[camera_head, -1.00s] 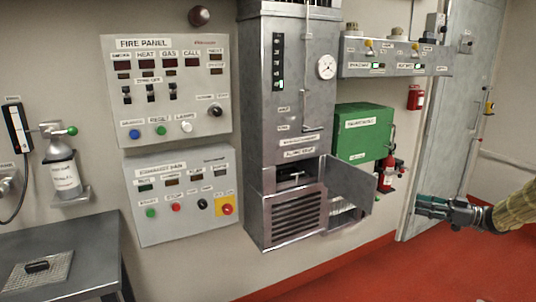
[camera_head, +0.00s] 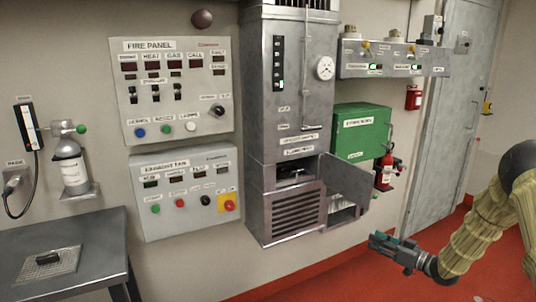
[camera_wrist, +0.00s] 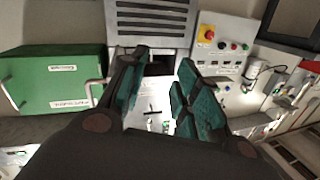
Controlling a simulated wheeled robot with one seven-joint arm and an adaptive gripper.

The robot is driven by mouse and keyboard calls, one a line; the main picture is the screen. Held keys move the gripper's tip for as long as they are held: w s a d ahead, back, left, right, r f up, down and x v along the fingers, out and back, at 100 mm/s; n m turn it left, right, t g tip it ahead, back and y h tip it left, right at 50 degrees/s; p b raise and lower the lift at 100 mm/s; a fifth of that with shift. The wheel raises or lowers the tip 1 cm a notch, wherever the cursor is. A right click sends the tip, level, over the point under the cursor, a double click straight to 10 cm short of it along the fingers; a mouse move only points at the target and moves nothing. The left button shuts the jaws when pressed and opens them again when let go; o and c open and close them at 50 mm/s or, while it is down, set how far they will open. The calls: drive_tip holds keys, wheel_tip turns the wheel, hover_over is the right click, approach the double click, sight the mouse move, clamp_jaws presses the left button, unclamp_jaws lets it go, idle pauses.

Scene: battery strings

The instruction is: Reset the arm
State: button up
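My arm, with a tan ribbed sleeve, reaches in from the right in the head view. My gripper (camera_head: 380,241) is over the red floor, below and right of the metal cabinet (camera_head: 290,110), apart from everything. In the wrist view its teal-padded fingers (camera_wrist: 163,85) stand apart with nothing held between them. Through the gap I see the cabinet's dark opening and louvred front (camera_wrist: 152,20), upside down. The cabinet's small lower door (camera_head: 346,180) hangs open to the right.
A green box (camera_head: 362,132) and a red extinguisher (camera_head: 386,172) are on the wall right of the cabinet. The fire panel (camera_head: 178,90) and exhaust fan panel (camera_head: 186,190) are to its left. A metal table (camera_head: 95,245) stands at lower left. Red floor is clear around my gripper.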

drive_tip(key=s+a+f+m+g+h, duration=0.2)
drive_tip(key=s+a+f+m+h, duration=0.3)
drive_tip(key=s+f, duration=0.65)
drive_tip(key=s+a+f+m+g+h, duration=0.1)
drive_tip(key=s+a+f+g+h, duration=0.1)
drive_tip(key=s+a+f, duration=0.75)
drive_tip(key=s+f+g+h, duration=0.2)
drive_tip(key=s+f+g, duration=0.1)
drive_tip(key=s, duration=1.5)
drive_tip(key=s+a+f+g+h+p, duration=0.1)
drive_tip(key=s+g, duration=0.5)
drive_tip(key=s, duration=1.2)
wheel_tip(320, 180, down, 3)
drive_tip(key=shift+s+a+r+m+h, duration=0.1)
drive_tip(key=shift+s+a+m+h, duration=0.15)
drive_tip(key=shift+h, duration=0.55)
